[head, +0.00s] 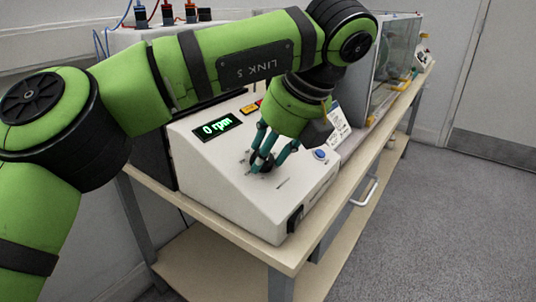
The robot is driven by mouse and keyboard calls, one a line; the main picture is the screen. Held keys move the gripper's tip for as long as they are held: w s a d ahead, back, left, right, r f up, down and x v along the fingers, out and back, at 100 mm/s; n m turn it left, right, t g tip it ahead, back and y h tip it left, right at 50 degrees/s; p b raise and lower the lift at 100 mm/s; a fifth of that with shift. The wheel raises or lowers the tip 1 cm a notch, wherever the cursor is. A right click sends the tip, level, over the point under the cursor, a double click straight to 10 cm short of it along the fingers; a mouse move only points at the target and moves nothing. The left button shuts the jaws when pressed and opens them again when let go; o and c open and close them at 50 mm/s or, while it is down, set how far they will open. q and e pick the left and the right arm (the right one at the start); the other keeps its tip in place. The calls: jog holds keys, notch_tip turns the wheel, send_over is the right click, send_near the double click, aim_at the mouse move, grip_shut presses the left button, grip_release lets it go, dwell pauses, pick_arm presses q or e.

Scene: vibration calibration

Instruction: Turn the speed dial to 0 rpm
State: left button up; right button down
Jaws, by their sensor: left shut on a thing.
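The speed control box (255,205) is a white unit with a sloped front panel, standing on the bench. Its display (217,127) reads "0 rpm" in green. The dark speed dial (264,168) sits on the sloped panel, partly hidden by my fingers. My left gripper (263,160) reaches down from above with its teal fingers around the dial, shut on it. The dial's pointer and marks are too small and covered to read. My right gripper is not in view.
A blue button (320,154) is to the right of the dial, and a black switch (295,220) is on the box's lower front. A clear-walled enclosure (396,60) stands farther along the wooden bench (335,205). The grey floor at right is clear.

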pick_arm(q)
jog(key=shift+s+d+f+n, duration=0.15)
jog(key=shift+f+n, duration=0.2)
jog(key=shift+n, duration=0.05)
jog(key=o, duration=1.1)
jog(key=shift+r, duration=0.15)
jog(key=shift+r, duration=0.2)
jog(key=v, duration=0.7)
jog(key=shift+s, duration=0.1)
